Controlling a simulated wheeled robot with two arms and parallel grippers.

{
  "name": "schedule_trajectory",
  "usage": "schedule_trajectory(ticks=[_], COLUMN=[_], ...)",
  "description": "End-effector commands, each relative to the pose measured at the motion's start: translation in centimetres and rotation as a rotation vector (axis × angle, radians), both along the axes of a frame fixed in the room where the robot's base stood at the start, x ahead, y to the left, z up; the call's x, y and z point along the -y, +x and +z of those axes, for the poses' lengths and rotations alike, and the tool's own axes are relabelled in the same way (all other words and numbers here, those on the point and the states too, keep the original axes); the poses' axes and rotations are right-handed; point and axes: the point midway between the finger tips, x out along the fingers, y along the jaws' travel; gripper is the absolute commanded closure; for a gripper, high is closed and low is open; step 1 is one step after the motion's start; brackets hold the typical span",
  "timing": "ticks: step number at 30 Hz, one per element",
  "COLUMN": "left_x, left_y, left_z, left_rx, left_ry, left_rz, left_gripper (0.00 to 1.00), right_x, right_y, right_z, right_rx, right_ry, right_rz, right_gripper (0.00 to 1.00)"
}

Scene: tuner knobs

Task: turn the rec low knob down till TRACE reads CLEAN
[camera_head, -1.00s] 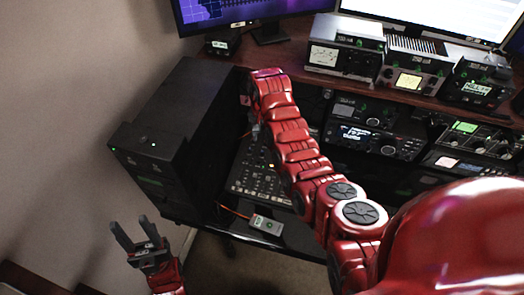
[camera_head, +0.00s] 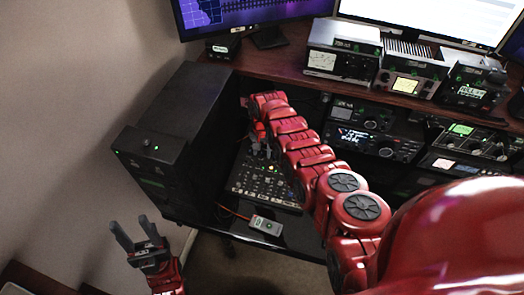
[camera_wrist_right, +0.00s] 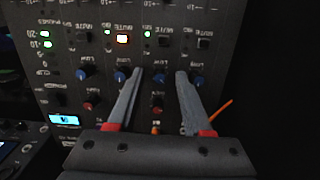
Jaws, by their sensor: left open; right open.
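The mixer panel (camera_head: 268,186), dark with rows of small knobs, lies on the lower shelf beneath my right arm. My right gripper (camera_wrist_right: 160,76) is open over this row, one finger on each side of a knob (camera_wrist_right: 158,102). I cannot tell whether the fingers touch it, or which channel is rec. My left gripper (camera_head: 137,238) is open and empty at the lower left. I cannot make out a TRACE reading.
A black tower (camera_head: 176,125) stands left of the mixer. Radios (camera_head: 372,140) fill the shelf to the right. A small lit display (camera_wrist_right: 64,119) is on the panel.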

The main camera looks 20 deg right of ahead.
Motion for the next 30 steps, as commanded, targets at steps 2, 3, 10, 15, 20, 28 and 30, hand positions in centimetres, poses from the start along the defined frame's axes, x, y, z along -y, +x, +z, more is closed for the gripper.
schedule_trajectory(ticks=[2,3,10,15,20,28,30], left_x=[0.00,0.00,0.00,0.00,0.00,0.00,0.00], left_y=[0.00,0.00,0.00,0.00,0.00,0.00,-0.01], left_z=[0.00,0.00,0.00,0.00,-0.04,-0.44,-0.59], left_rx=[0.000,0.000,0.000,0.000,0.000,0.000,0.000], left_ry=[0.000,0.000,0.000,0.000,0.000,0.000,0.000], left_rz=[0.000,0.000,0.000,0.000,0.000,0.000,0.000], left_gripper=[0.50,0.50,0.50,0.50,0.50,0.50,0.50], right_x=[0.00,0.01,0.02,0.02,0.01,0.00,-0.01], right_y=[0.00,0.01,0.01,0.01,0.02,0.06,0.09], right_z=[0.00,0.00,0.01,0.01,-0.01,-0.07,-0.07], right_rx=[0.000,0.000,0.001,0.001,0.000,-0.005,-0.006], right_ry=[0.000,0.000,-0.001,-0.001,-0.001,-0.010,-0.014], right_rz=[0.000,0.000,0.000,0.000,0.008,0.104,0.152], right_gripper=[0.57,0.64,1.00,1.00,1.00,1.00,1.00])
